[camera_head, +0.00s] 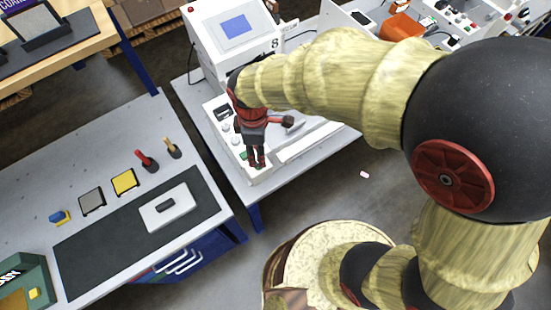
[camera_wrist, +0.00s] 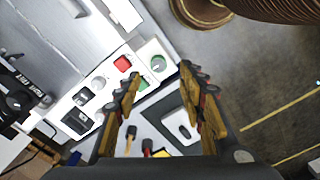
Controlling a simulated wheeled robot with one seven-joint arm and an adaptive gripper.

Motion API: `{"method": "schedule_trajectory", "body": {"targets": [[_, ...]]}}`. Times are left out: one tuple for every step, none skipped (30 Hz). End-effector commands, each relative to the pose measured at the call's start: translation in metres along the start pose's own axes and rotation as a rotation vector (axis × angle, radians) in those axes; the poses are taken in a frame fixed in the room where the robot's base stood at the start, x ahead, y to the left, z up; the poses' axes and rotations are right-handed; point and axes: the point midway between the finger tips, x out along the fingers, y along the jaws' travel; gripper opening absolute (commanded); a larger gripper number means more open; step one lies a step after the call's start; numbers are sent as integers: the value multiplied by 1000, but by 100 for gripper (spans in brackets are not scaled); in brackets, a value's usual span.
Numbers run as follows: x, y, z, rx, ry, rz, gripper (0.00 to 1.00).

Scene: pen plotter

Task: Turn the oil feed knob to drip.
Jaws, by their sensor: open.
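The white machine's control panel (camera_head: 262,177) is under my gripper (camera_head: 257,163). A black knob on a dark plate (camera_wrist: 18,101) is at the left edge of the wrist view. I cannot read enough of the lettering to tell which is the oil feed knob. In the head view my gripper hides part of the panel.
The machine's screen (camera_head: 237,27) stands behind. A neighbouring bench (camera_head: 110,130) holds stamps and pads, with a floor gap between.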

Motion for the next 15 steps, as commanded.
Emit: {"method": "schedule_trajectory", "body": {"targets": [[-1, 2, -2, -41, 4, 6, 40], [-1, 2, -2, -65, 5, 7, 40], [-1, 2, -2, -92, 6, 8, 40], [-1, 2, -2, -108, 6, 9, 40], [-1, 3, -2, -123, 6, 9, 40], [0, 3, -2, -136, 6, 10, 40], [1, 2, -2, -144, 6, 9, 40], [2, 2, -1, -149, 5, 9, 40], [6, 2, -1, -152, 5, 7, 40], [9, 2, -1, -152, 4, 7, 40], [12, 2, -1, -151, 4, 7, 40], [18, 2, -1, -151, 4, 6, 40], [22, 2, -1, -151, 4, 6, 40], [27, 2, -1, -150, 4, 6, 40], [34, 2, -1, -150, 4, 6, 40]]}}
